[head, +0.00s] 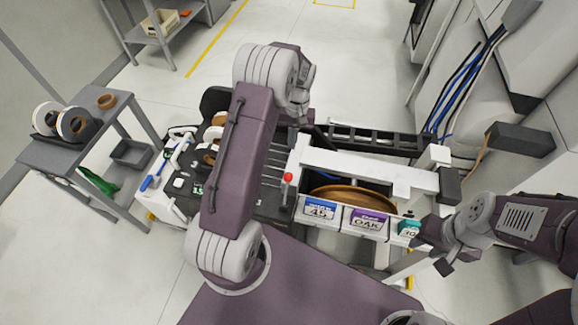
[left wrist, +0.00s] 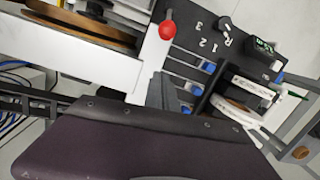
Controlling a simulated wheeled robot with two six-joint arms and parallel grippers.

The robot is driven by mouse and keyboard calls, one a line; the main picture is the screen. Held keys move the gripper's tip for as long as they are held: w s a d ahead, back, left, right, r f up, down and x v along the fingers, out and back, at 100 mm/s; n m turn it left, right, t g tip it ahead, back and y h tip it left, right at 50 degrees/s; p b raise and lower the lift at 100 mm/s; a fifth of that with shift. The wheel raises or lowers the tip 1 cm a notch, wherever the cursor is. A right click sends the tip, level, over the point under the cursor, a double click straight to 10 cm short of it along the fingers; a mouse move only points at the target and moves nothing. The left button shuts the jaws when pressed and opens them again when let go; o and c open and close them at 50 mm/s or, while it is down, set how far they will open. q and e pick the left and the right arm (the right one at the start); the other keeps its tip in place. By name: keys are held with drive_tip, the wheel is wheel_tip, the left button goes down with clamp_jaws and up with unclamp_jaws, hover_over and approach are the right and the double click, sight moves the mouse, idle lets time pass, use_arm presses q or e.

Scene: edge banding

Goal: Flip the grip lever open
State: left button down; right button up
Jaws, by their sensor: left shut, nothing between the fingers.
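A red ball knob (head: 288,177) stands at the left end of the white machine housing; I take it as the end of the grip lever. The knob also shows at the top of the left wrist view (left wrist: 167,26), on a short stem by a white bar. My left gripper shows in the left wrist view as shut grey fingers (left wrist: 162,92), empty, below the knob and apart from it in the picture. In the head view my left arm hides much of the area left of the knob. My right gripper (head: 440,250) is by the housing's right end; its finger gap is unclear.
A brown coil (head: 340,196) lies in the housing above label cards (head: 365,219). A dark panel with numbers (left wrist: 205,40) and blue clips is right of the knob in the wrist view. A grey table (head: 95,150) with rolls stands left.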

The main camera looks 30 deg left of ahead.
sight(289, 168)
use_arm(q)
drive_tip(key=shift+f, duration=0.1)
drive_tip(key=f, duration=0.3)
drive_tip(key=s+f+p, duration=0.1)
drive_tip(key=f, duration=0.2)
drive_tip(key=f+p, duration=0.1)
drive_tip(key=f, duration=0.2)
drive_tip(key=shift+s+a+f, duration=0.1)
drive_tip(key=shift+s+f, duration=0.05)
drive_tip(key=shift+s, duration=0.05)
drive_tip(key=s+p, duration=0.1)
drive_tip(key=s+d+r+p, duration=0.1)
drive_tip(key=shift+s+d+r, duration=0.1)
drive_tip(key=shift+s+r, duration=0.05)
drive_tip(key=shift+s, duration=0.15)
drive_tip(key=shift+s+d+r+p, duration=0.1)
drive_tip(key=shift+s+d+p, duration=0.05)
drive_tip(key=shift+s+p, duration=0.2)
drive_tip(key=shift+w, duration=0.15)
